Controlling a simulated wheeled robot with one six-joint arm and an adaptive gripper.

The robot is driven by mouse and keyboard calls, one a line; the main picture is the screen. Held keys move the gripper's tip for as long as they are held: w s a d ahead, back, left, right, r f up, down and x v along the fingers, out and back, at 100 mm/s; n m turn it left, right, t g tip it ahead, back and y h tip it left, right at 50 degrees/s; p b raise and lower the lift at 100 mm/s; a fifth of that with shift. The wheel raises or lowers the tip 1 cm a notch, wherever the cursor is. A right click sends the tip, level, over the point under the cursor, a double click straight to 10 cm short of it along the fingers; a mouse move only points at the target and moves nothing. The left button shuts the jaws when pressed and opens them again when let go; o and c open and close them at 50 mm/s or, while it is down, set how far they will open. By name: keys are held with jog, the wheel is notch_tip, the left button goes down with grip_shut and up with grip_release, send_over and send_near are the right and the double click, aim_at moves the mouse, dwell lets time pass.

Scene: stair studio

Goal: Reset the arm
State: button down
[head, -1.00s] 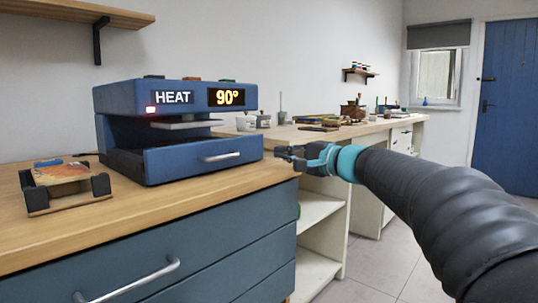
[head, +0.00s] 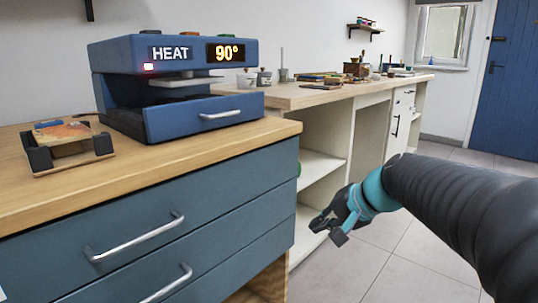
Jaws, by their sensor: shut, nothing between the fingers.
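My gripper (head: 331,231) is in the head view, right of centre and low, at the end of my dark sleeved arm with a teal band. It is shut and holds nothing. It hangs in front of the white shelf unit, below the level of the wooden counter top (head: 200,165) and to the right of the blue drawers (head: 190,215). I see no contact with either, though the small gap to the shelf is hard to judge.
A blue heat press (head: 175,128) reading HEAT 90° stands on the counter. A small wooden holder (head: 68,160) sits left of it. A long bench (head: 310,95) with several small items runs behind. Tiled floor (head: 350,270) is clear. A blue door (head: 510,90) is far right.

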jog(key=s+d+n+h+p, duration=0.2)
jog(key=s+n+h+p, duration=0.1)
jog(key=s, duration=0.7)
jog(key=s+d+f+n+h+p, duration=0.1)
jog(key=s+d+n+h+p, duration=0.1)
jog(key=s, duration=0.9)
jog(key=shift+s+d+f+n+g+h+p, duration=0.15)
jog(key=shift+s+d+n+g+h+p, duration=0.2)
jog(key=shift+h+p, duration=0.4)
jog(key=shift+w, duration=0.1)
